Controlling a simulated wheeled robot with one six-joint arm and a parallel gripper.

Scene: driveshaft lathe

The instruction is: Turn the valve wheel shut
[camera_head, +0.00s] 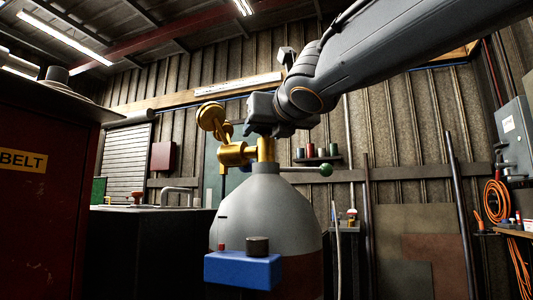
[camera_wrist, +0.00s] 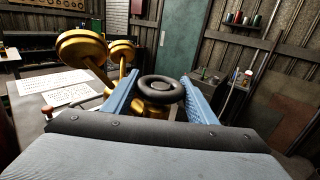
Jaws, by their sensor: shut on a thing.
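The valve wheel (camera_wrist: 160,92) is a small black ring with a dark hub. In the wrist view it sits between the two blue fingers of my gripper (camera_wrist: 161,80), which is shut on it from both sides. Below it is the brass valve body (camera_wrist: 150,110). In the head view my gripper (camera_head: 262,122) comes down from the right onto the brass valve (camera_head: 266,149) on top of a grey gas cylinder (camera_head: 268,205). There the wheel is hidden by the gripper. Two round brass gauges (camera_wrist: 82,47) stand left of the wheel.
A blue box (camera_head: 243,270) with a dark knob is in front of the cylinder. A lever with a green ball (camera_head: 326,170) is to the right. A dark red cabinet (camera_head: 45,200) stands at the left. The brass regulator (camera_head: 233,154) is close beside my gripper.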

